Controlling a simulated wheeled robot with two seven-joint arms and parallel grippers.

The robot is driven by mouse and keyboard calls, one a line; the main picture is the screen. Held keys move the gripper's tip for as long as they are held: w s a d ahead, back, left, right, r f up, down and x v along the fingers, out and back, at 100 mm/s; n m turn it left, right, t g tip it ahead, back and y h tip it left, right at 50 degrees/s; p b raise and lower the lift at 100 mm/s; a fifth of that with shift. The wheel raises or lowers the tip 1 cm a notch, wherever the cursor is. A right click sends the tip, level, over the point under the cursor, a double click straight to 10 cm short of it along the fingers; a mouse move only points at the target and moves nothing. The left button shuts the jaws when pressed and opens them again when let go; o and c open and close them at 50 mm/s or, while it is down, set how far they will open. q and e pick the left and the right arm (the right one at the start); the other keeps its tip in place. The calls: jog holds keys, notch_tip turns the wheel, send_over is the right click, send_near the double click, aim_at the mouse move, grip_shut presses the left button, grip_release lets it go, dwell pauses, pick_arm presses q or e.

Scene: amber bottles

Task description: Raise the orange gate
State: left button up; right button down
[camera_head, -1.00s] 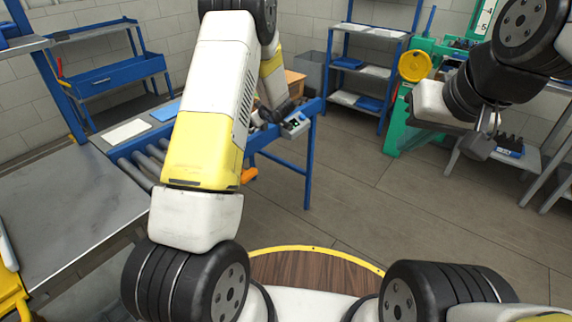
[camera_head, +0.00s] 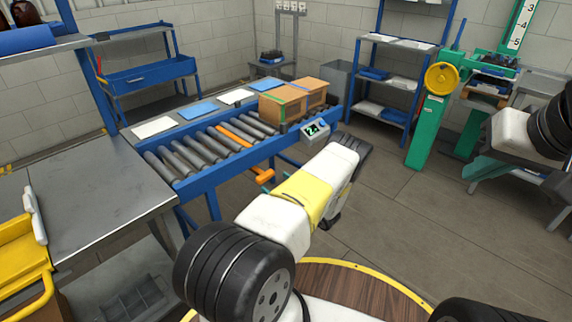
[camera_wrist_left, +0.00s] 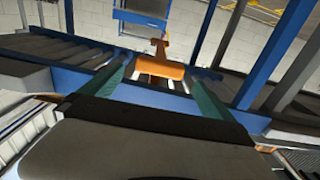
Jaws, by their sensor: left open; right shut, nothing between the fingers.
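An orange bar (camera_head: 237,136), which looks like the gate, lies across the roller conveyor (camera_head: 195,186), about level with the rollers. An orange handle (camera_head: 264,176) sticks out from the conveyor's near blue side, and shows in the left wrist view (camera_wrist_left: 160,66). My left gripper's teal fingers (camera_head: 262,179) are open on either side of this handle. In the left wrist view the left gripper (camera_wrist_left: 157,73) has the handle between its fingers, with gaps; the rest is hidden behind my forearm in the head view. My right gripper (camera_head: 478,169) is shut and empty at the right, far from the conveyor.
Cardboard boxes (camera_head: 292,98) stand on the conveyor's far end, beyond the orange bar. A small display (camera_head: 315,130) sits on the near rail. A grey metal table (camera_head: 95,215) is at the left. A green post with a yellow wheel (camera_head: 442,77) stands at the right. Floor between is clear.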

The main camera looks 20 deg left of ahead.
aim_at(268, 178)
pick_arm(q)
jog(key=x, duration=0.6)
jog(key=c, duration=1.9)
jog(key=shift+r, duration=2.35)
jog(key=shift+c, duration=0.5)
jog(key=o, duration=2)
jog(key=shift+d+r, duration=0.1)
jog(key=shift+d, duration=0.1)
jog(key=v, duration=0.7)
jog(key=shift+s+d, duration=0.15)
jog(key=shift+d, duration=0.1)
